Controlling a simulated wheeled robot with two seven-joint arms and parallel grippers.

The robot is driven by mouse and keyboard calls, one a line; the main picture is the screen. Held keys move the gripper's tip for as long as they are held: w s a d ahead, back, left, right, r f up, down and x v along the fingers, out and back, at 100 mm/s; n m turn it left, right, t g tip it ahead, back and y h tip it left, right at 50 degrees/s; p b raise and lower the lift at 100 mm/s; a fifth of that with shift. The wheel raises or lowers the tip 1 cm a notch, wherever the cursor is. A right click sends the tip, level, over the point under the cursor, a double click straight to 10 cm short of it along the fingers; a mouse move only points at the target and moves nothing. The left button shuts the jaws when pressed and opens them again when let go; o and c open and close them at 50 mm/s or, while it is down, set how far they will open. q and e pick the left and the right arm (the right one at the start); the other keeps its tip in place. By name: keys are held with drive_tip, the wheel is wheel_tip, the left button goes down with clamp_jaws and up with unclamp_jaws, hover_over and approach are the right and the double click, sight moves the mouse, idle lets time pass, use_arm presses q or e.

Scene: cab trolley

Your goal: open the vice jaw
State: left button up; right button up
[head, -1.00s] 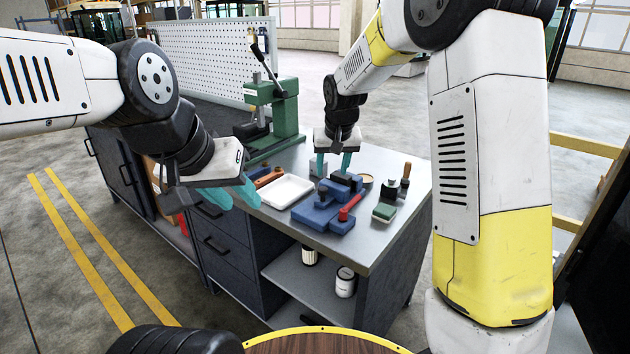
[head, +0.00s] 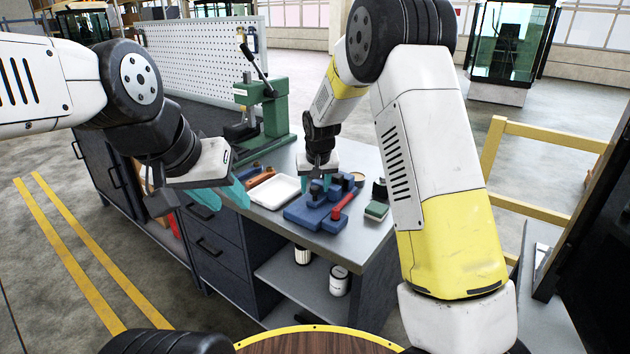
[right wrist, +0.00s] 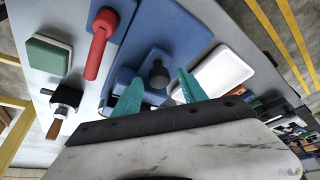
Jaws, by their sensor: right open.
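The blue vice (head: 300,217) sits on the grey bench top near its front edge; its red handle (head: 342,204) points towards the front. In the right wrist view the vice's blue body (right wrist: 172,32), red handle (right wrist: 97,50) and a dark round knob (right wrist: 158,76) show. My right gripper (head: 318,182) is open, pointing down over the back part of the vice. In the wrist view its teal fingertips (right wrist: 160,82) lie either side of the knob, with nothing gripped; contact cannot be told. My left gripper (head: 236,200) is open and empty, left of the bench's front edge.
A white tray (head: 275,192) lies just left of the vice. A green-based block (head: 377,210) stands on the right, and a green press (head: 268,110) stands at the back left. Cans (head: 340,281) stand on the lower shelf. A pegboard (head: 200,62) rises behind.

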drive_tip(key=shift+c, duration=0.4)
clamp_jaws()
idle(0.4)
idle(0.5)
